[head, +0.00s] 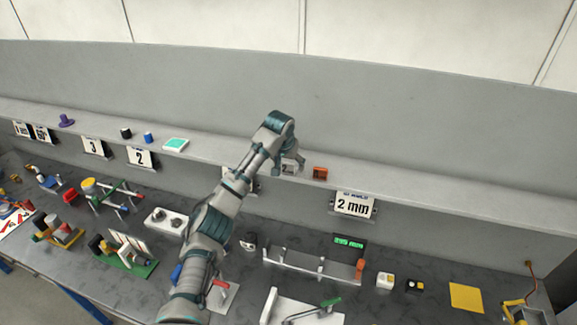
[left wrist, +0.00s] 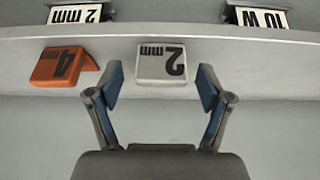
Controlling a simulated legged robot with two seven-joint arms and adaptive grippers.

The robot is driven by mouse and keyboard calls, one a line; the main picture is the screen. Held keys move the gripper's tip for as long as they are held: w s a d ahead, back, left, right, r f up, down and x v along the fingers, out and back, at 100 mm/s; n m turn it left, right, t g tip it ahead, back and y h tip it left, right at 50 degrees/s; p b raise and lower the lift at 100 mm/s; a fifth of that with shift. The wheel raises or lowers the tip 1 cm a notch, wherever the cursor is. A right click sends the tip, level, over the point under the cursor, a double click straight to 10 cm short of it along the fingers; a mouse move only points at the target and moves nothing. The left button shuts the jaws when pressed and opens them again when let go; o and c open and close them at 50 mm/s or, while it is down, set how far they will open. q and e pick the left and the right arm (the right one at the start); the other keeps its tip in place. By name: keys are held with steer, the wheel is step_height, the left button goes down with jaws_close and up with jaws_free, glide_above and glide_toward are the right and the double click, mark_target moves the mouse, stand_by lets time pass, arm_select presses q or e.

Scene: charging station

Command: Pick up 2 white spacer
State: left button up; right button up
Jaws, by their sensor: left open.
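The white spacer (left wrist: 161,64), marked "2 mm", sits on the shelf and shows in the left wrist view between the fingers of my left gripper (left wrist: 158,92). The fingers are open, one to each side of the spacer, with a gap on both sides. In the head view my left gripper (head: 286,163) is at the shelf, and it partly hides the white spacer (head: 290,168). My right gripper is not in view.
An orange spacer (left wrist: 64,66) marked "4 mm" stands close beside the white one; it also shows in the head view (head: 320,173). A "2 mm" sign (head: 354,204) hangs below the shelf (head: 430,202). The workbench below is crowded with fixtures.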

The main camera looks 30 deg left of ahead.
arm_select(q)
steer(key=shift+w+f, duration=0.1)
steer(key=shift+f, duration=0.1)
steer(key=shift+a, duration=0.2)
steer(key=c, duration=0.9)
steer(key=shift+r, duration=0.1)
